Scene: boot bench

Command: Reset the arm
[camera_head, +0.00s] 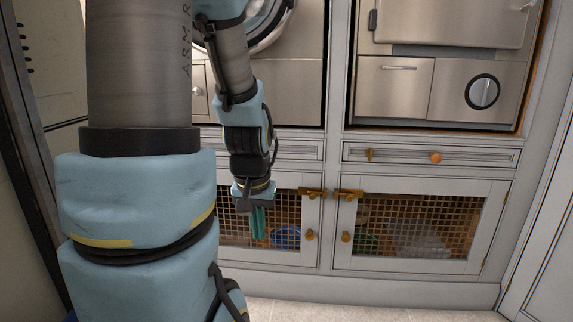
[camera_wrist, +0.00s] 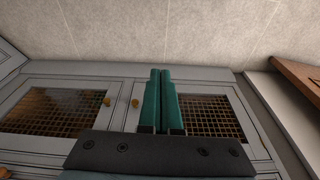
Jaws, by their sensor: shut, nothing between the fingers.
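My gripper (camera_head: 258,222) hangs at the end of my blue and grey arm in the head view, in front of the left mesh cabinet door (camera_head: 263,240). Its two green fingers point down and lie close together, shut and empty. In the wrist view my gripper (camera_wrist: 161,72) shows its green fingers side by side, with the cabinet fronts behind them and the pale floor beyond. I cannot tell how far the fingertips are from the door.
A right mesh door (camera_head: 480,222) has brass knobs and a latch (camera_head: 330,194). Above it are a drawer (camera_head: 480,157) and a steel appliance (camera_head: 440,88). Pale tiled floor (camera_head: 350,309) lies in front. A wooden-edged unit (camera_wrist: 300,82) stands at the right in the wrist view.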

